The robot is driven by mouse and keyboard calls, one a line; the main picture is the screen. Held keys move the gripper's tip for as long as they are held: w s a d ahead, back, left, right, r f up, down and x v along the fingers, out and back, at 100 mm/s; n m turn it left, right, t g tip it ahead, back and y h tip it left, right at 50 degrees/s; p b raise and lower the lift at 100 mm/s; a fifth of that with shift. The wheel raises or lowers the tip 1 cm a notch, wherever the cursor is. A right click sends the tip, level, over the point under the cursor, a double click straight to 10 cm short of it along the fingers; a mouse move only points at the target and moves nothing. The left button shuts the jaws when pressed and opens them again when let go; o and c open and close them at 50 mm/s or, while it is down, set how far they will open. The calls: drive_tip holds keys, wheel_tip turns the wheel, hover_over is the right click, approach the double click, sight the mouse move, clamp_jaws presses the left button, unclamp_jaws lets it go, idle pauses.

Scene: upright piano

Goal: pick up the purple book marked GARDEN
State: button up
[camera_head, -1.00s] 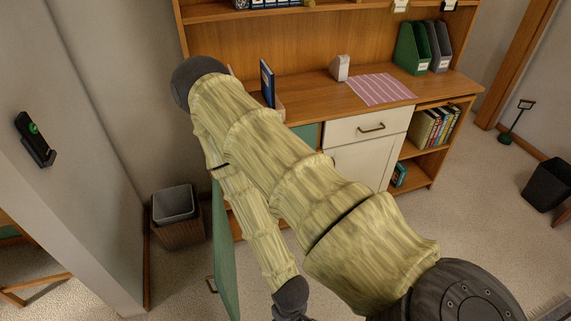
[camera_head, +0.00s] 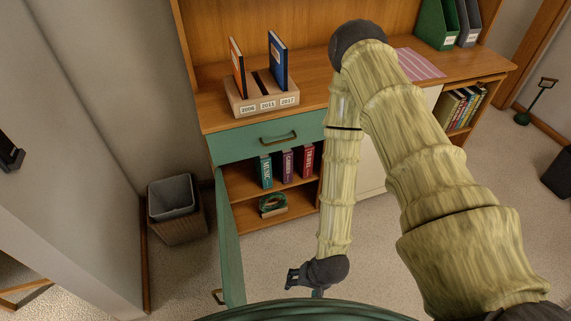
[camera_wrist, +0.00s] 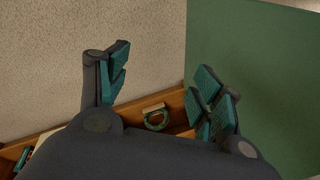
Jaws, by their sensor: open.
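The purple book (camera_head: 287,165) stands upright on the upper shelf of the open cabinet in the head view. It is between a teal book (camera_head: 265,171) on its left and a red book (camera_head: 307,160) on its right, with small gaps. My gripper (camera_head: 292,279) is in front of and below the shelves, apart from the books. In the wrist view my gripper (camera_wrist: 163,88) has its teal-padded fingers spread and nothing between them. I cannot make out the purple book in the wrist view.
An open green door (camera_head: 230,240) stands left of the cabinet and fills the right of the wrist view (camera_wrist: 255,80). A green ring-shaped object (camera_head: 272,204) lies on the lower shelf. A closed drawer (camera_head: 240,142) is above the books. A bin (camera_head: 172,198) stands at left.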

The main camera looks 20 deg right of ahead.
drive_tip(key=w+a+f+m+t+y+b, duration=0.1)
drive_tip(key=w+a+f+m+t+b, duration=0.1)
drive_tip(key=w+f+m+b, duration=0.3)
drive_tip(key=w+a+f+m+t+y+b, duration=0.1)
drive_tip(key=w+a+m+t+b, duration=0.15)
drive_tip(key=w, duration=0.55)
drive_tip(key=m+t+h+b, duration=0.4)
drive_tip(key=m+t+b, duration=0.7)
drive_tip(key=m+b, duration=1)
approach(283, 158)
drive_tip(key=shift+m, duration=0.65)
drive_tip(key=w, duration=0.1)
drive_tip(key=w+d, duration=0.1)
drive_tip(key=w, duration=0.1)
drive_tip(key=w+d+f+p, duration=0.1)
drive_tip(key=w, duration=0.1)
drive_tip(key=shift+w, duration=0.2)
drive_tip(key=w+b, duration=0.3)
drive_tip(key=w, duration=0.7)
drive_tip(key=shift+w+r, duration=0.2)
drive_tip(key=shift+w, duration=0.1)
drive_tip(key=shift+r, duration=0.1)
clamp_jaws()
